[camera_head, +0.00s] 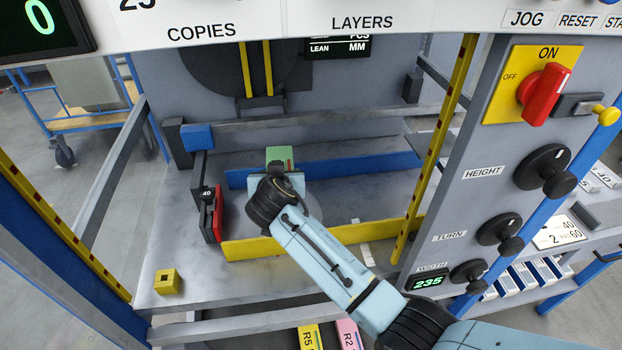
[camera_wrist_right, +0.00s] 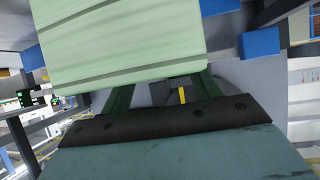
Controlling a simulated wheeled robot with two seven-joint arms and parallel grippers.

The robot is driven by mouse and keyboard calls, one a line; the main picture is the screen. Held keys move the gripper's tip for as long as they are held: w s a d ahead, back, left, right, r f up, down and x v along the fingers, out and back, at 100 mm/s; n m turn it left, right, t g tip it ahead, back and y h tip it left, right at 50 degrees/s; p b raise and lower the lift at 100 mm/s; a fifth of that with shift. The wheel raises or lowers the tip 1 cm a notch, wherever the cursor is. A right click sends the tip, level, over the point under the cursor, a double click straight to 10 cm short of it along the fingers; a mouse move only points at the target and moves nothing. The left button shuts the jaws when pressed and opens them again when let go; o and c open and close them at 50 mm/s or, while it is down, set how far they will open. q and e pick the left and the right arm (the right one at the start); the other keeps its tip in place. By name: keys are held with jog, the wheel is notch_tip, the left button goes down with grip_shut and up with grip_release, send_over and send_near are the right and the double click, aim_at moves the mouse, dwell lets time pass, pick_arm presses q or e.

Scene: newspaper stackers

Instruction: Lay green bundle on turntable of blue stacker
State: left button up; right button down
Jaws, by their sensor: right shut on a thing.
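The pale green bundle (camera_wrist_right: 120,50) fills the upper part of the right wrist view, showing layered edges. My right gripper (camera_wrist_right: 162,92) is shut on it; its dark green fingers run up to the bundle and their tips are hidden. In the head view my right arm reaches into the blue-framed stacker (camera_head: 590,150), and a small green part (camera_head: 280,154) shows beyond the wrist, between the guides. A pale round surface, seemingly the turntable (camera_head: 316,207), is mostly covered by my arm. Whether the bundle touches it, I cannot tell. My left gripper is out of view.
A blue guide bar (camera_head: 370,166) lies behind the wrist and a yellow guide bar (camera_head: 250,246) in front. A red and black block (camera_head: 212,214) stands at the left. A small yellow block (camera_head: 167,281) sits on the front-left deck. A panel with knobs (camera_head: 500,229) bounds the right.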

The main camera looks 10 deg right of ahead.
jog(key=a, duration=0.1)
jog(key=w+a, duration=0.1)
jog(key=a, duration=0.1)
jog(key=shift+w+f+b, duration=0.15)
jog(key=shift+w+b, duration=0.1)
jog(key=shift+b, duration=0.05)
